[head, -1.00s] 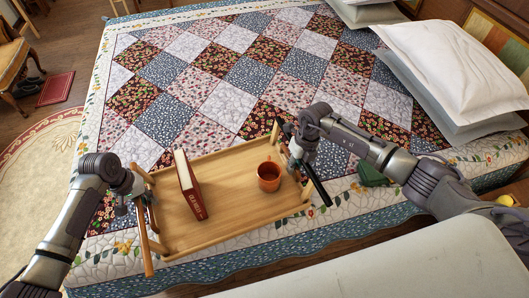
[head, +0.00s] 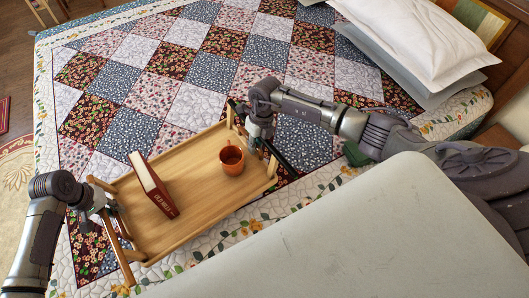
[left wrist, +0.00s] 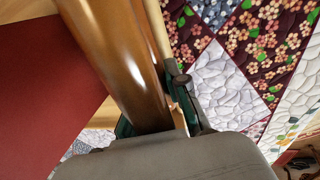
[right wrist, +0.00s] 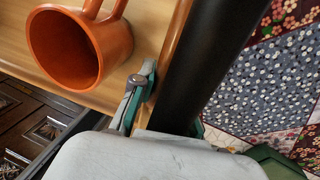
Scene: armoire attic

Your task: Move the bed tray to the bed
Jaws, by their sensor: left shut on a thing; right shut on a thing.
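The wooden bed tray (head: 196,205) is over the near side of the quilted bed (head: 205,40); I cannot tell whether it touches the quilt. A red book (head: 152,186) stands on the tray, left of an orange mug (head: 231,160). My left gripper (head: 112,208) is shut on the tray's brown wooden end bar (left wrist: 115,60). My right gripper (head: 262,140) is shut at the opposite end, by a dark bar (right wrist: 215,60). The mug (right wrist: 75,45) also shows in the right wrist view, and the book (left wrist: 40,90) in the left. Fingertips are partly hidden.
White and grey pillows (head: 415,42) lie at the bed's right end. A small green object (head: 355,153) lies near my right forearm. A pale surface (head: 340,240) fills the lower right and hides the bed's near edge.

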